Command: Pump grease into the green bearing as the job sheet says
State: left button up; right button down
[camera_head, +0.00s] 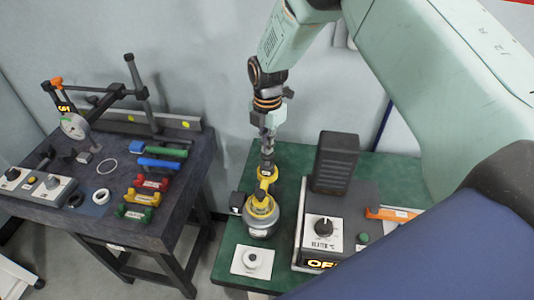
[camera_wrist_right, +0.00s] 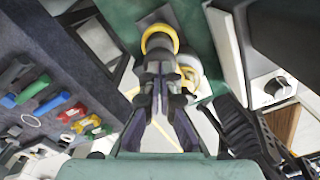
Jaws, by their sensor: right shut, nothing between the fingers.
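My right gripper (camera_head: 267,160) points down with its fingers together and empty, just above a yellow-topped device with a grey round base (camera_head: 260,228) on the green bench. The wrist view shows its dark fingers (camera_wrist_right: 160,78) in front of a yellow ring (camera_wrist_right: 160,38); I cannot tell whether they touch it. A green block (camera_head: 138,197) lies in a row with a yellow and a red one on the left table; whether it is the green bearing is unclear. No readable job sheet shows. My left gripper is not in view.
On the green bench, a control box (camera_head: 323,228) reads OFF. A white plate with a knob (camera_head: 251,262) lies in front.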

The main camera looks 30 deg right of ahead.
jog(key=shift+f+b, duration=0.8)
jog(key=shift+f, duration=0.6)
jog(key=shift+r, duration=0.15)
jog(key=shift+r+p, duration=1.6)
jog(key=shift+r, duration=0.35)
jog(key=shift+r+p, duration=0.95)
jog(key=shift+r, duration=0.25)
notch_tip(320, 180, up, 4)
jog(key=shift+f, duration=0.25)
